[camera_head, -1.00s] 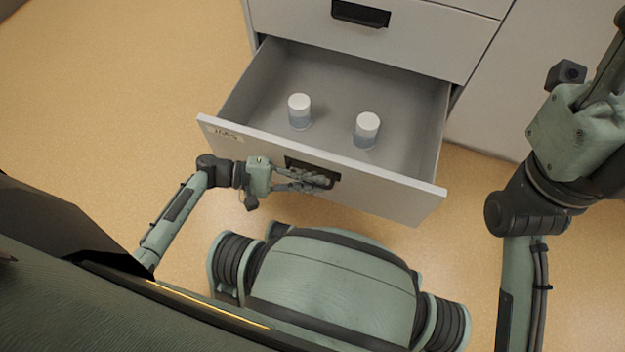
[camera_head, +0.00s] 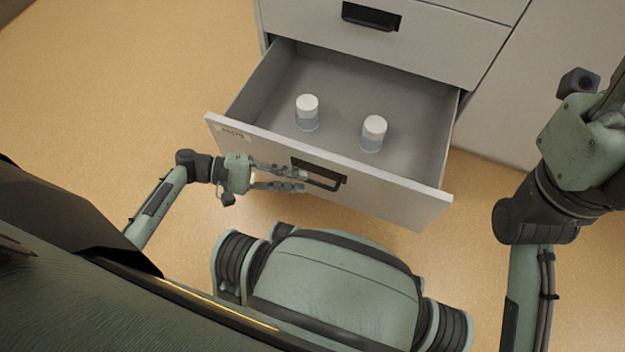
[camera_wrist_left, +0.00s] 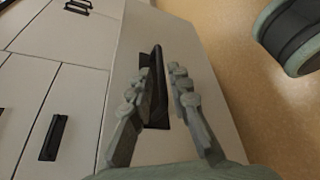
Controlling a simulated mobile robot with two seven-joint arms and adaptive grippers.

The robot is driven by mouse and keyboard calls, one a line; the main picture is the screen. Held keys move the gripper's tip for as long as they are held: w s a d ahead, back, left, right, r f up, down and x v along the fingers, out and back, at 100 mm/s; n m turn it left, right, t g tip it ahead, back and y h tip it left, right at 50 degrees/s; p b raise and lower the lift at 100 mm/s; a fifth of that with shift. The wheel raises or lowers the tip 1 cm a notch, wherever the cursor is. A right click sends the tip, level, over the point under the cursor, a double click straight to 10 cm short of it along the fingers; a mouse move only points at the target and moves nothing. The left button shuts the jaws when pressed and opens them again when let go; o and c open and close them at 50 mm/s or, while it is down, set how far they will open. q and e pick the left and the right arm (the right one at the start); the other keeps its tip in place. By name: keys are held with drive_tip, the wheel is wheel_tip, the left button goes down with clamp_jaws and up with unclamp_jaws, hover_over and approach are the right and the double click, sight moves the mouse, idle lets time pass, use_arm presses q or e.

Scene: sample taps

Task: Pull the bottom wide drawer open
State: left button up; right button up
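The bottom wide drawer (camera_head: 410,200) stands pulled out from the cabinet, its inside in view. Its dark handle (camera_head: 322,176) is on the middle of the front panel and also shows in the left wrist view (camera_wrist_left: 157,90). My left gripper (camera_head: 304,181) is open, at the left end of the handle and not closed on it. In the left wrist view its two fingers (camera_wrist_left: 160,85) are spread apart, with the handle showing between and beyond them. My right arm is at the right edge; its fingers are not clearly in view.
Two white-capped jars, one on the left (camera_head: 307,112) and one on the right (camera_head: 373,133), stand upright inside the drawer. A closed drawer (camera_head: 430,45) with a dark handle is above. Tan floor (camera_head: 110,90) is open on the left.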

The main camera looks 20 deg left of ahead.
use_arm(q)
drive_tip(key=v, duration=0.6)
drive_tip(key=shift+a, duration=0.15)
drive_tip(key=shift+a, duration=0.1)
